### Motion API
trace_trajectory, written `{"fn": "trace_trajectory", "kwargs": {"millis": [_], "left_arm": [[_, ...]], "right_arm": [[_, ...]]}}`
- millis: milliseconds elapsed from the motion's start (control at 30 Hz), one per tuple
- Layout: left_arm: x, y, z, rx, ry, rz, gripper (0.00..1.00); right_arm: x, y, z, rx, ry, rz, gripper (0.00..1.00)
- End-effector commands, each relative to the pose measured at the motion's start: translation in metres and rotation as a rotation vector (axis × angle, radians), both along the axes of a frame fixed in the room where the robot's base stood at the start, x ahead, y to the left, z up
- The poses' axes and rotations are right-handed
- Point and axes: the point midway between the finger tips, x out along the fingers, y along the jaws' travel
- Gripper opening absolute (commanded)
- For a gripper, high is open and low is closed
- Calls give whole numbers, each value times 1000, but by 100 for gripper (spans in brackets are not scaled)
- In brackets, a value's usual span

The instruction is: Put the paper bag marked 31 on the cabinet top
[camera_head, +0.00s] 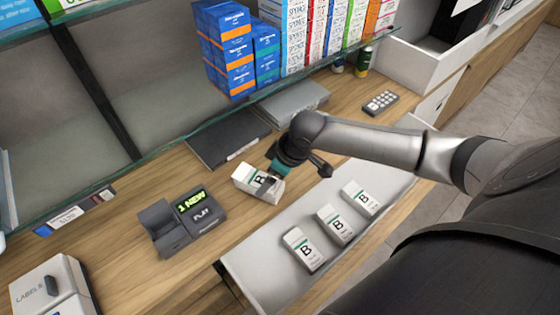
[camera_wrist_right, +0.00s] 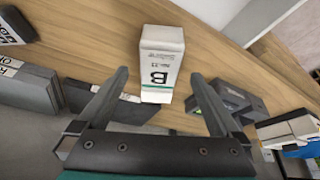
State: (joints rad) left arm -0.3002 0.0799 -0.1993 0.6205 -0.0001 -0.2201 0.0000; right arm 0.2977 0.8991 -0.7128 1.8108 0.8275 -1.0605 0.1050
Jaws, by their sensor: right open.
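A white box marked B (camera_head: 243,178) rests on the wooden counter; in the right wrist view the same box (camera_wrist_right: 162,48) lies just beyond and between the fingertips. My right gripper (camera_head: 268,178) is open above this box and partly covers it. The gripper also shows in the right wrist view (camera_wrist_right: 159,76), with a gap between its fingers. My left gripper is not in view. I cannot tell which surface is the cabinet top.
A dark device reading "1 NEW" (camera_head: 180,222) stands left of the gripper. A glass shelf (camera_head: 190,128) with coloured cartons (camera_head: 225,45) overhangs the back.

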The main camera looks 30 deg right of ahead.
Motion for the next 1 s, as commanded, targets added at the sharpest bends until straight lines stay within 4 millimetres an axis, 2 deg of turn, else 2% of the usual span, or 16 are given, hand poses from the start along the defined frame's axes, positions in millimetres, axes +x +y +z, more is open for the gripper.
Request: {"fn": "trace_trajectory", "kwargs": {"millis": [33, 200, 400, 600, 1000], "left_arm": [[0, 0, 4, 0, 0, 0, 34], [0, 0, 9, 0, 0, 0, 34], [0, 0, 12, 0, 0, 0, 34], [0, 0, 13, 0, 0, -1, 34], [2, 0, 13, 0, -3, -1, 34]], "right_arm": [[-3, -4, 12, -3, -2, 1, 100], [-15, -10, 43, -3, -1, 2, 100], [-24, -15, 68, -2, -1, 0, 100], [-27, -16, 77, -1, 2, 0, 100], [-28, -14, 75, 1, 2, 3, 100]]}}
